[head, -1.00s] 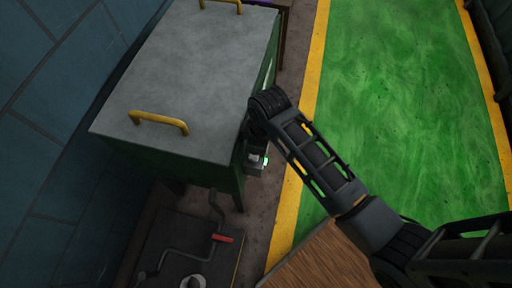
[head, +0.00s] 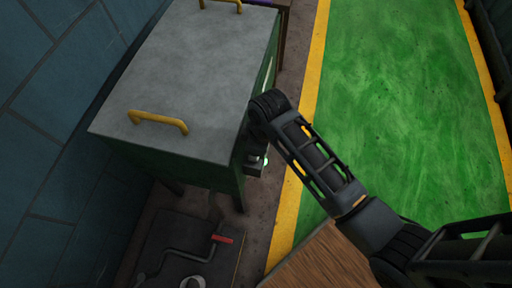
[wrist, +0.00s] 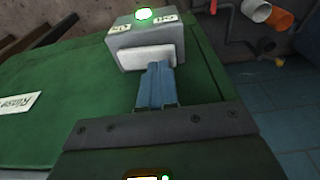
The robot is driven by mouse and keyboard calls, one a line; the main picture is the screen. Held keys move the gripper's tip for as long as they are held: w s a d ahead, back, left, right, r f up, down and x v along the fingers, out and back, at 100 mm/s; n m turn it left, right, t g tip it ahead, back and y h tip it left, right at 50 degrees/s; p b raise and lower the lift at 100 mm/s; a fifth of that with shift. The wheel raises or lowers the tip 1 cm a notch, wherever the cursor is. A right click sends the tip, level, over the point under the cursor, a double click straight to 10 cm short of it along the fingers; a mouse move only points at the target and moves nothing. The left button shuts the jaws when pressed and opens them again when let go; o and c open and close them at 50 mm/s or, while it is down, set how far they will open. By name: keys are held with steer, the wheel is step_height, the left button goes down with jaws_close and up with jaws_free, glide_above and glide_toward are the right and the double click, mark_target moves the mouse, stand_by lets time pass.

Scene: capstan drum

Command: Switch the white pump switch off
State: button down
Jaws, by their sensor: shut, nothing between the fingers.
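The white pump switch (wrist: 146,56) is a broad white rocker on the face of a grey box in the wrist view. A green lamp (wrist: 144,14) glows on the box, between two small labels too small to read. My gripper (wrist: 157,68) is shut and empty, its bluish fingers together. Its tips overlap the lower right half of the white rocker; I cannot tell whether they touch it. In the head view, a bit of the switch box (head: 262,164) shows at the side of the green cabinet, and my arm hides the rest and the gripper.
The green cabinet (head: 185,70) has a grey top and yellow handles (head: 158,122). A crank with a red grip (head: 222,239) is below it. In the wrist view a "Rinse" label (wrist: 18,104) is on the green panel, and orange pipes (wrist: 279,18) are at upper right. The green floor is clear.

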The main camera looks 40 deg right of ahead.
steer(key=shift+r+p, duration=2.45)
steer(key=shift+p, duration=0.2)
step_height(320, 180, up, 2)
steer(key=shift+r+p, duration=0.1)
steer(key=shift+p, duration=0.5)
